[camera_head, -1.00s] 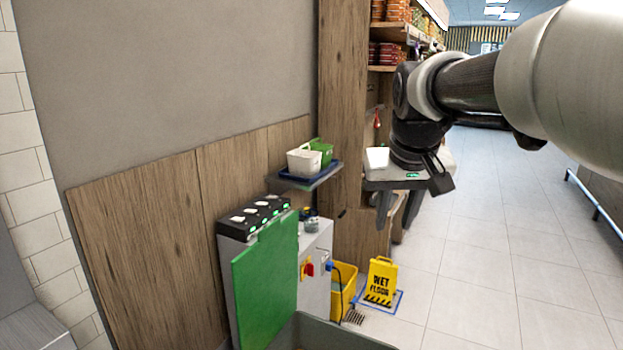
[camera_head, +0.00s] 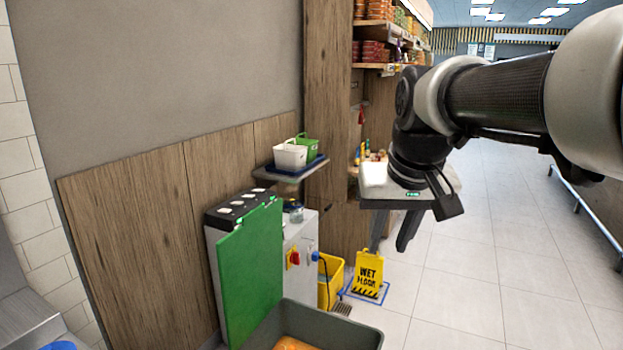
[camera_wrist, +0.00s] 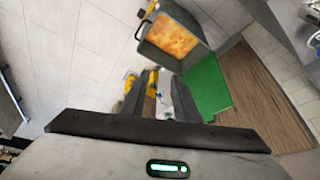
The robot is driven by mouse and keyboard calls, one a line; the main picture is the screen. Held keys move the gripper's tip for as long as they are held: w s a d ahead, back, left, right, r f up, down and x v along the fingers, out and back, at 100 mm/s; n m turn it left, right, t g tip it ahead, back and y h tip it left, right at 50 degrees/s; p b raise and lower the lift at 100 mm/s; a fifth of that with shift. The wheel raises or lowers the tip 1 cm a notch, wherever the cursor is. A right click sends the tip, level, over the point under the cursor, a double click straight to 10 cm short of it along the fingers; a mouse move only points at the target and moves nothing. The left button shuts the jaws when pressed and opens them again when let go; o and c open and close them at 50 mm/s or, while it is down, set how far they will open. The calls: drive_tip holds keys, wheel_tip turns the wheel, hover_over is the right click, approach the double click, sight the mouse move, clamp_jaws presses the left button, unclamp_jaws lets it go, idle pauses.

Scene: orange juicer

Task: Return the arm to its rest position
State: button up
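My gripper (camera_head: 393,231) hangs from my arm right of centre in the head view, fingers pointing down. Its two fingers are apart with nothing between them. In the wrist view my gripper (camera_wrist: 160,98) shows a clear gap between the fingers, with background behind. The juicer stand with its green panel (camera_head: 251,262) is to the left, apart from the gripper.
A grey bin (camera_head: 345,330) with orange contents is at the bottom; the bin also shows in the wrist view (camera_wrist: 207,65). A tray (camera_head: 290,172) holds white and green baskets. A wet floor sign (camera_head: 369,275) and yellow bucket (camera_head: 329,280) stand beyond.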

drive_tip(key=s+d+f+p, duration=0.1)
drive_tip(key=s+f, duration=0.1)
drive_tip(key=s, duration=0.6)
drive_tip(key=s+f+p, duration=0.2)
drive_tip(key=s+f, duration=0.1)
drive_tip(key=s, duration=0.5)
drive_tip(key=shift+s+d+t, duration=0.15)
drive_tip(key=shift+d+t, duration=0.25)
